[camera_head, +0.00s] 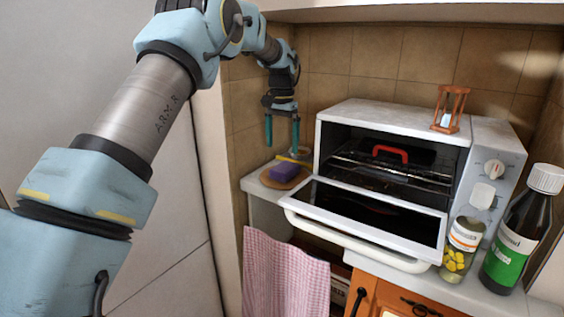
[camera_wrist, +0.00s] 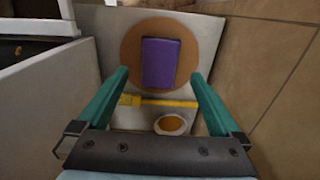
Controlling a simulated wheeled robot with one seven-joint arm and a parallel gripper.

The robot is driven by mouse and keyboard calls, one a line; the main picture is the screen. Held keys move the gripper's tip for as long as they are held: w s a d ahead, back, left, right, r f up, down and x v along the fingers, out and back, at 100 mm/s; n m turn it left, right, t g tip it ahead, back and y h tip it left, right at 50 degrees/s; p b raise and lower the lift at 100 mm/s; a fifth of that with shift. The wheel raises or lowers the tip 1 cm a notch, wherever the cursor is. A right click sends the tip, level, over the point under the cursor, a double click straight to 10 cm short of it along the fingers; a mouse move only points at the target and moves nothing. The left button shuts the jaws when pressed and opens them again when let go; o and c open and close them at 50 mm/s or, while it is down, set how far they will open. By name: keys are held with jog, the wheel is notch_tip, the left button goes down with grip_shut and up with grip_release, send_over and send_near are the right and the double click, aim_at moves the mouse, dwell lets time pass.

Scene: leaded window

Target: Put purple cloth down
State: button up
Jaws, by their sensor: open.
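The purple cloth (camera_head: 256,172) is a small folded block lying on a round brown board (camera_head: 272,182) on the counter, left of the toaster oven. In the wrist view the purple cloth (camera_wrist: 161,62) lies flat on the round board (camera_wrist: 130,52), beyond my fingertips. My gripper (camera_head: 282,138) is above the board, pointing down, with its two teal fingers apart and nothing between them. In the wrist view my gripper (camera_wrist: 159,75) shows open, its fingers either side of the cloth's near end, apparently above it.
A yellow strip (camera_wrist: 165,102) and a small round bowl-like thing (camera_wrist: 171,124) lie near the board. The toaster oven (camera_head: 340,125) stands right with its door open. A pill jar (camera_head: 460,250), dark bottle (camera_head: 510,240) and hourglass (camera_head: 450,110) are farther right. A checkered towel (camera_head: 285,275) hangs below.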

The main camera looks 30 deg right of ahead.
jog(key=s+a+f+n, duration=0.1)
jog(key=a+n, duration=0.1)
jog(key=a, duration=0.8)
jog(key=s+a+n, duration=0.2)
jog(key=a, duration=0.8)
jog(key=s+a+f+n, duration=0.2)
jog(key=s+a+n, duration=0.1)
jog(key=s+a, duration=0.5)
jog(key=s+a+f+n+t, duration=0.1)
jog(key=s+a+n, duration=0.3)
jog(key=s+a, duration=0.4)
jog(key=a+f, duration=0.1)
jog(key=a, duration=0.6)
jog(key=shift+a+t, duration=0.2)
jog(key=shift+t, duration=0.1)
jog(key=shift+w, duration=0.1)
